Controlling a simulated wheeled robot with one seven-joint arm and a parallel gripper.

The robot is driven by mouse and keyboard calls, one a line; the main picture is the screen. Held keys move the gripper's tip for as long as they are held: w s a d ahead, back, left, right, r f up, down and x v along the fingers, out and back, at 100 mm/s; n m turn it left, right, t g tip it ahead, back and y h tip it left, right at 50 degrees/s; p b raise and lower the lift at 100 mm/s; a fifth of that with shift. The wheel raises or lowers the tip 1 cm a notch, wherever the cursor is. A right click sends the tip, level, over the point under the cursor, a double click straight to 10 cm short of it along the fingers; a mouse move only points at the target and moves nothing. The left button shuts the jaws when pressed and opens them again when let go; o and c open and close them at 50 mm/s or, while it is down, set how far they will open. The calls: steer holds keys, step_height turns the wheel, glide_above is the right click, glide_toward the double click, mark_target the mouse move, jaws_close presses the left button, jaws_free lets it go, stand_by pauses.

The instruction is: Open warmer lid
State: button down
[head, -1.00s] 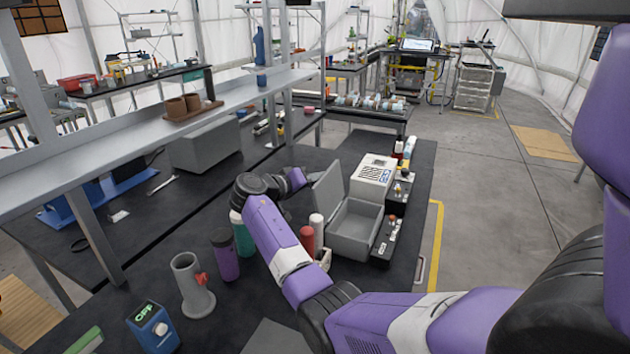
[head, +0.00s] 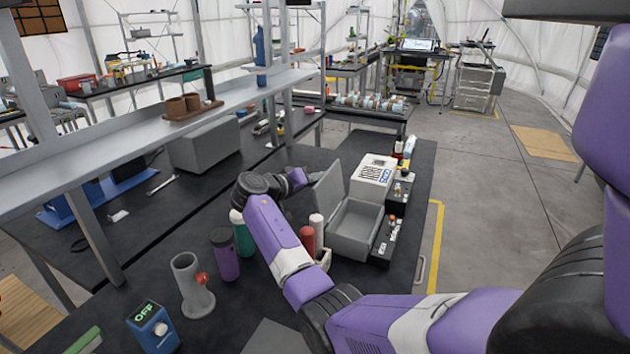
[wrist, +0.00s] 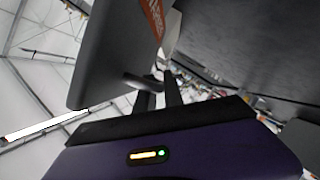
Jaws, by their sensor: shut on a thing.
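The warmer is a grey open-topped box (head: 357,229) on the black bench, right of my forearm in the head view. Its lid (head: 328,193) stands raised, roughly upright, along the box's left side, and the inside shows. My gripper (head: 305,178) is at the lid's outer left face, partly hidden by the wrist and the lid. In the wrist view the grey lid panel (wrist: 112,48) fills the upper middle and bears an orange label. My gripper's dark fingers (wrist: 158,92) are shut on the lid's handle (wrist: 140,82), a bar along the panel's edge.
A white device (head: 373,176) stands behind the box, and a dark strip with small items (head: 387,240) lies to its right. Red (head: 307,239) and white bottles stand near my forearm. A purple cup (head: 224,255) and a grey holder (head: 190,286) stand to the left.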

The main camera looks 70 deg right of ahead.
mark_target(327, 178)
steer(key=shift+s+a+r+m+t+b, duration=0.1)
steer(key=shift+s+r+m+t, duration=0.15)
steer(key=shift+s+m, duration=0.3)
steer(key=shift+s+a+r+m+t+b, duration=0.1)
steer(key=shift+s+r+m+t+b, duration=0.15)
steer(key=shift+s, duration=0.35)
steer(key=shift+s+a+r+m+t, duration=0.15)
steer(key=shift+s+m+t, duration=0.15)
steer(key=shift+s+m, duration=0.25)
steer(key=shift+d, duration=0.1)
steer(key=c, duration=1.8)
jaws_free()
steer(key=shift+o, duration=0.2)
steer(key=shift+r, duration=0.1)
steer(key=b+v, duration=0.1)
steer(key=v, duration=0.6)
steer(key=shift+a+r, duration=0.2)
steer(key=shift+a, duration=0.1)
